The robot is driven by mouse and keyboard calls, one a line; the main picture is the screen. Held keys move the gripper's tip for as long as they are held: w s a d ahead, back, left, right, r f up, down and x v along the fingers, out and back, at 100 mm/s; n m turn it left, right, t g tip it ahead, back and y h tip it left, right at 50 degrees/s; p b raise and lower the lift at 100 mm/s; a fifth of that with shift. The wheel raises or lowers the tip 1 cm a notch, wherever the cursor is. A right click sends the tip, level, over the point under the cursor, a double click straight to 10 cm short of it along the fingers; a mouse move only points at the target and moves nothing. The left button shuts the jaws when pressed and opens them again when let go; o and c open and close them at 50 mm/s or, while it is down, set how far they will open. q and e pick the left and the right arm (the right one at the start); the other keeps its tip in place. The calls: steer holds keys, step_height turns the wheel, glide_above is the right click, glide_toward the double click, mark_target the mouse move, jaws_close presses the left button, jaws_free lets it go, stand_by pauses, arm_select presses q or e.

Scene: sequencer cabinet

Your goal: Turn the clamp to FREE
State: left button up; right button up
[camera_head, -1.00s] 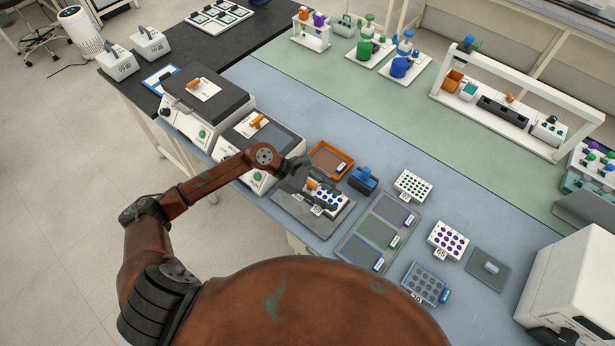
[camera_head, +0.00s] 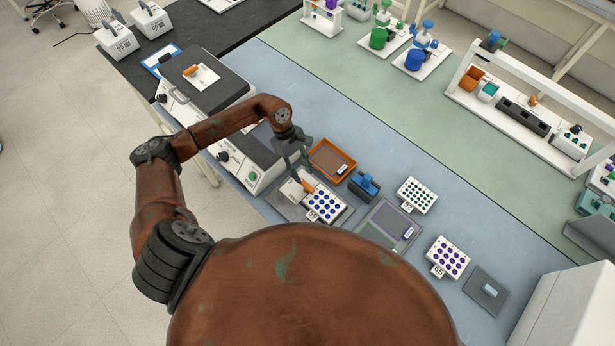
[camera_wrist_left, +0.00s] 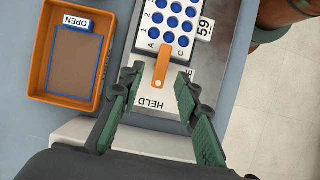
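The clamp is an orange lever (camera_wrist_left: 161,68) on a grey metal base plate (camera_wrist_left: 150,96). The lever also shows in the head view (camera_head: 308,186), beside the rack (camera_head: 325,206). My left gripper (camera_wrist_left: 158,79) is open, with one green-padded finger on each side of the lever and a visible gap to both. In the head view my left gripper (camera_head: 300,162) points down over the clamp. My right gripper is not in view.
An orange tray (camera_head: 331,160), labelled OPEN in the wrist view, lies beside the clamp base. A blue device (camera_head: 364,186) and further racks (camera_head: 416,195) stand to the right. A white instrument with a dark top (camera_head: 245,150) stands left of the gripper.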

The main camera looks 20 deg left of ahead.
mark_target(306, 185)
arm_select(q)
steer(key=x, duration=0.2)
steer(key=p+x, duration=0.1)
steer(key=x, duration=0.1)
steer(key=shift+s+a, duration=0.15)
steer(key=shift+s, duration=0.1)
steer(key=shift+f, duration=0.3)
steer(key=shift+d+f, duration=0.25)
steer(key=shift+f, duration=0.05)
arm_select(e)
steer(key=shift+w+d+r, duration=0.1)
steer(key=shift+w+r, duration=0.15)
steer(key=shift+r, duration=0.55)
arm_select(q)
steer(key=shift+c, duration=0.4)
jaws_close()
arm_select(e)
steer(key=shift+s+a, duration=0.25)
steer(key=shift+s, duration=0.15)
